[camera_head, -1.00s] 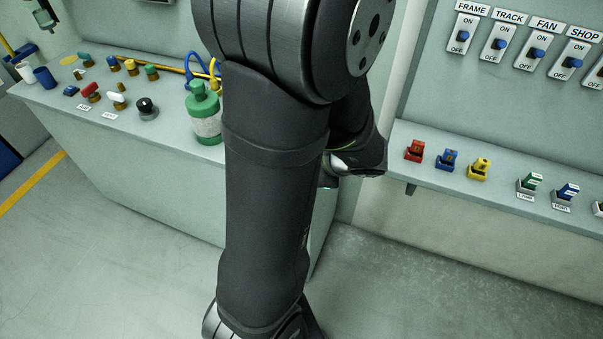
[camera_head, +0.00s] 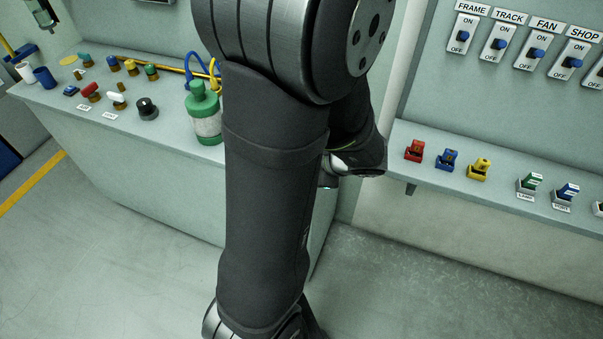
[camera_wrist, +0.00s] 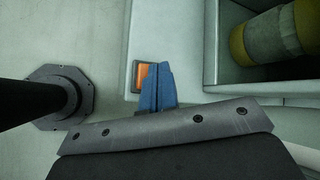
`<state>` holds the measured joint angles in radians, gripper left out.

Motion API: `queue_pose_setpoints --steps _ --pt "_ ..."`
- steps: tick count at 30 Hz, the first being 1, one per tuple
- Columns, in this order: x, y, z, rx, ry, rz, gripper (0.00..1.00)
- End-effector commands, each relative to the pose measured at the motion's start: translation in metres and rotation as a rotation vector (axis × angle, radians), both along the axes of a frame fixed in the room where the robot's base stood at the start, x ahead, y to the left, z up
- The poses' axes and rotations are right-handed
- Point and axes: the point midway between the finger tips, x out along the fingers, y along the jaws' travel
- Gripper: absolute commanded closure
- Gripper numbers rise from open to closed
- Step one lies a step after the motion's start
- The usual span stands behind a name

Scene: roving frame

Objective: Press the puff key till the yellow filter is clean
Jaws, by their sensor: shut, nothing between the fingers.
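The yellow filter (camera_wrist: 240,52) shows in the wrist view as a thick cylinder in a dark recess at the upper right. Its visible ends are yellow and a wide middle band is dull grey-tan. An orange key (camera_wrist: 142,75) in a dark frame sits on a pale panel left of the recess; I read no label on it. My gripper (camera_wrist: 154,66) is shut and empty, its blue fingers over the right part of the orange key. I cannot tell whether they touch it. In the head view my arm hides the gripper, the key and the filter.
In the wrist view a black post on a flange (camera_wrist: 72,97) stands at the left. In the head view, a shelf (camera_head: 500,205) with coloured switches is at the right, and a bench with knobs and a green-and-white bottle (camera_head: 206,115) at the left.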

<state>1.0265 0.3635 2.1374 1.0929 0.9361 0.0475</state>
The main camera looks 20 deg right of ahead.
Motion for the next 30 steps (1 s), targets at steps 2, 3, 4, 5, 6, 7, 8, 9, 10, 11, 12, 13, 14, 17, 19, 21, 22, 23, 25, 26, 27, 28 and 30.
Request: queue_pose_setpoints --steps 2,3,4,5,6,7,8,9,10,11,12,13,14,17,19,21,22,23,25,26,27,28,30 --pt "0.0 0.0 0.0 0.0 0.0 0.0 1.0" --pt "0.0 0.0 0.0 0.0 0.0 0.0 1.0" --pt "0.0 0.0 0.0 0.0 0.0 0.0 1.0" --pt "0.0 0.0 0.0 0.0 0.0 0.0 1.0" --pt "0.0 0.0 0.0 0.0 0.0 0.0 1.0" --pt "0.0 0.0 0.0 0.0 0.0 0.0 1.0" --pt "0.0 0.0 0.0 0.0 0.0 0.0 1.0" --pt "0.0 0.0 0.0 0.0 0.0 0.0 1.0" --pt "0.0 0.0 0.0 0.0 0.0 0.0 1.0" --pt "0.0 0.0 0.0 0.0 0.0 0.0 1.0" --pt "0.0 0.0 0.0 0.0 0.0 0.0 1.0" --pt "0.0 0.0 0.0 0.0 0.0 0.0 1.0" --pt "0.0001 0.0 -0.0001 0.0 0.0 0.0 1.0" --pt "0.0 0.0002 -0.0016 0.001 0.001 0.0 1.0" --pt "-0.0001 0.0002 -0.004 0.002 0.001 0.0 1.0" --pt "-0.0001 0.0003 -0.0066 0.002 0.001 0.0 1.0" --pt "-0.0001 0.0002 -0.0074 0.002 0.001 0.0 1.0" --pt "0.0 0.0002 -0.0081 0.001 0.0 0.0 1.0" --pt "0.0 0.0001 -0.0087 0.001 0.0 0.001 1.0" --pt "0.0 0.0001 -0.0087 0.001 0.0 0.001 1.0" --pt "0.0001 0.0001 -0.0085 0.0 0.0 0.0 1.0" --pt "0.0001 0.0001 -0.0085 0.0 0.0 0.0 1.0" --pt "0.0001 0.0001 -0.0085 0.0 0.0 0.0 1.0"
